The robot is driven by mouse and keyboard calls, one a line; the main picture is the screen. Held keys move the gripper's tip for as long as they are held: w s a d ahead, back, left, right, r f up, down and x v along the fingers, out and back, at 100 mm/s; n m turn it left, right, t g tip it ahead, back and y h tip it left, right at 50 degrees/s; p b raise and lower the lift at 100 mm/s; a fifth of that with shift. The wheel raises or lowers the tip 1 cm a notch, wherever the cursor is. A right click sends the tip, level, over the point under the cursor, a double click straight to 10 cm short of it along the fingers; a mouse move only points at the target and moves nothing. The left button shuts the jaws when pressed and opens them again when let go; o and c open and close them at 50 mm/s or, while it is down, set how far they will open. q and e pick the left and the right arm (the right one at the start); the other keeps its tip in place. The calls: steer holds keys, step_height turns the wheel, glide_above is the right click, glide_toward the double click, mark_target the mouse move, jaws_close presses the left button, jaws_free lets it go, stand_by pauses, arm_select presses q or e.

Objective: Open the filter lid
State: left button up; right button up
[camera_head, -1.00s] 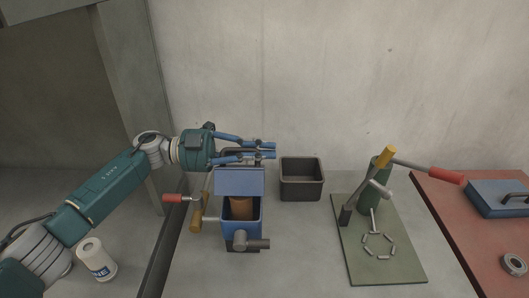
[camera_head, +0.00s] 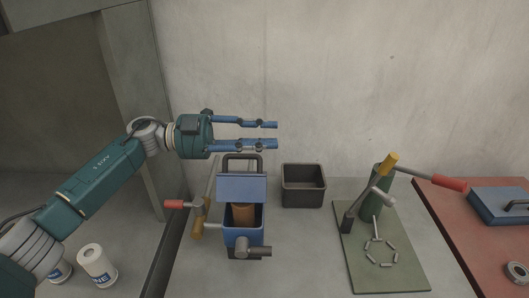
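The filter is a blue box (camera_head: 243,234) on the grey table, with a brown cylinder (camera_head: 243,214) visible inside its open top. Its blue lid (camera_head: 242,188) stands raised at the back of the box, with a dark loop handle (camera_head: 243,158) at its upper edge. My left gripper (camera_head: 276,134) is above the lid and handle, pointing right. Its two blue fingers are apart, with nothing between them. It appears clear of the handle. My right gripper is not in view.
A dark open bin (camera_head: 303,185) stands right of the filter. A green board (camera_head: 380,250) carries a lever press (camera_head: 376,190). A red-handled crank (camera_head: 180,204) is left of the filter. White canisters (camera_head: 97,264) stand at lower left.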

arm_select(q)
steer(key=shift+r, duration=2.3)
